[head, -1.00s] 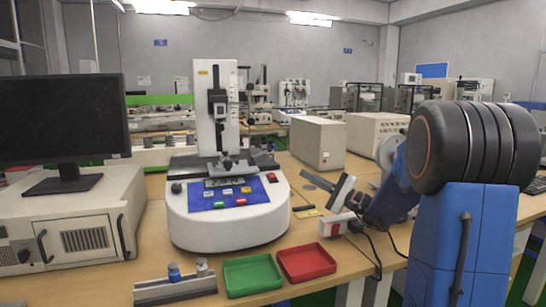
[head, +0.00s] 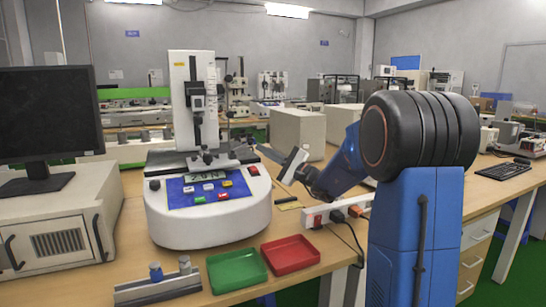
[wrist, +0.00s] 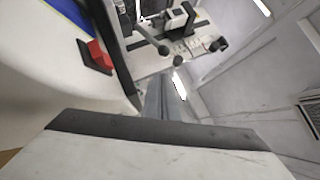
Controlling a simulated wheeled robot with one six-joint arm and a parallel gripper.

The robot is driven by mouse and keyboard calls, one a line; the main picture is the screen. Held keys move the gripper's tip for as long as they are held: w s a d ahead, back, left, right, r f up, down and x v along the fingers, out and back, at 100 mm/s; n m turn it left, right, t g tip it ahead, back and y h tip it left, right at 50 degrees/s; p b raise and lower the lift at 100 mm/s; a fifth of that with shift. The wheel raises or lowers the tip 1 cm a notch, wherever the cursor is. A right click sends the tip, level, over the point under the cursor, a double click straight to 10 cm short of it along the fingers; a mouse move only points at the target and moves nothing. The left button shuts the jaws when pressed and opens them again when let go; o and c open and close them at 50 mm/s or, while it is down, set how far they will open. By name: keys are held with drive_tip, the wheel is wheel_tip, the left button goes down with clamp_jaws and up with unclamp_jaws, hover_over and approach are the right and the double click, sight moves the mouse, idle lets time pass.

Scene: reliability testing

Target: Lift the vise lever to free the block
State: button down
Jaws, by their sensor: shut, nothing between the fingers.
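The white tester (head: 208,218) stands on the bench, with a blue button panel and an upright column. A dark vise (head: 205,158) sits on its top, below the column's clamp (head: 196,96). In the wrist view the vise (wrist: 185,35) is at the top, with dark knobbed levers; one knob (wrist: 138,43) sticks out at left. I cannot tell which lever frees the block, and the block is not clear in either view. My gripper (head: 285,180) is right of the tester, apart from the vise. In the wrist view its grey fingers (wrist: 165,98) are together and empty.
A red button (wrist: 96,56) on the tester is close at left in the wrist view. A power strip (head: 335,213) with cables lies below my arm. Green (head: 237,270) and red (head: 290,255) trays and a rack (head: 157,288) stand in front. A monitor (head: 45,120) is at left.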

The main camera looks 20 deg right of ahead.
drive_tip(key=shift+s+a+r, duration=0.4)
drive_tip(key=shift+s+a, duration=0.05)
drive_tip(key=shift+a, duration=0.3)
drive_tip(key=shift+r+n+g, duration=0.3)
drive_tip(key=shift+g, duration=0.1)
drive_tip(key=shift+r, duration=0.2)
drive_tip(key=shift+a+r+n+g, duration=0.15)
drive_tip(key=shift+r+n+g, duration=0.35)
drive_tip(key=shift+r+n, duration=0.2)
drive_tip(key=shift+a+r+n+g, duration=0.15)
drive_tip(key=shift+r+n+g, duration=0.4)
drive_tip(key=shift+n, duration=0.25)
drive_tip(key=a+r+n+g+h, duration=0.4)
drive_tip(key=a+r+n+h, duration=0.1)
drive_tip(key=a+r+n, duration=0.1)
drive_tip(key=shift+a, duration=0.25)
